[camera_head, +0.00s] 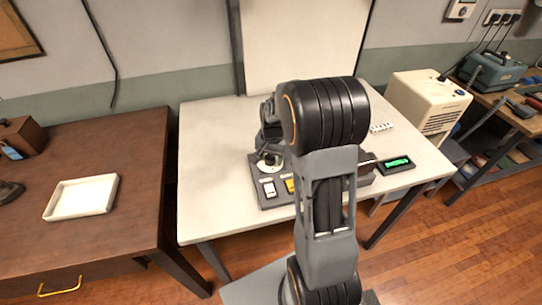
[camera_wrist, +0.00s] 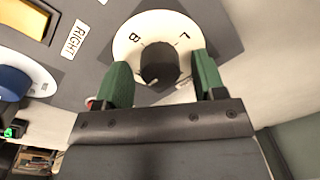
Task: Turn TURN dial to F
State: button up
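The dial is a white disc with a black knob (camera_wrist: 159,64) in the wrist view. Letters that look like B and L show on its far half; its near half is partly hidden, and I see no F or TURN label. My gripper (camera_wrist: 161,66) is open, its two green fingers on either side of the knob with a gap at each side. In the head view the white dial disc (camera_head: 263,168) sits on the grey control panel (camera_head: 262,203), under my gripper (camera_head: 268,157). My arm hides the panel's right part.
A yellow button (camera_wrist: 24,17), a RIGHT label (camera_wrist: 75,40) and a blue knob (camera_wrist: 14,82) lie left of the dial. A device with a green display (camera_head: 398,162) stands right of the panel. A beige machine (camera_head: 428,103) stands at the right, a white tray (camera_head: 82,197) on the left desk.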

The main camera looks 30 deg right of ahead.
jog(key=c, duration=0.9)
jog(key=n, duration=0.4)
jog(key=shift+w+n+b, duration=0.1)
jog(key=shift+n+b, duration=0.2)
jog(key=shift+n, duration=0.1)
jog(key=n, duration=0.4)
jog(key=shift+n, duration=0.3)
jog(key=n, duration=0.4)
jog(key=shift+a+g+b, duration=0.1)
jog(key=shift+g+b, duration=0.2)
jog(key=shift+b, duration=0.05)
jog(key=shift+n, duration=2.1)
